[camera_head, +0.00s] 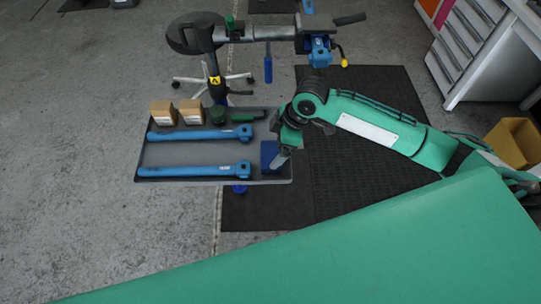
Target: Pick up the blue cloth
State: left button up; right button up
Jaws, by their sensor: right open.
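The blue cloth (269,154) appears as a small dark blue patch at the right end of the grey tray (205,154). My right gripper (279,161) reaches in from the right and points down at the tray's right end. It overlaps the right side of the cloth in this view. It is open, and I cannot tell whether it touches the cloth. My left gripper is not in view.
A drawer cabinet (465,45) and an open cardboard box (512,143) stand at the right.

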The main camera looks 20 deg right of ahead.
aim_at(271, 154)
jog(key=shift+d+p+x, duration=0.15)
jog(key=shift+d+x, duration=0.05)
jog(key=shift+x, duration=1.35)
jog(key=shift+d+p+x, duration=0.15)
jog(key=shift+d+x, duration=0.05)
jog(key=shift+x, duration=1.3)
jog(key=shift+f, duration=0.1)
jog(key=c, duration=0.7)
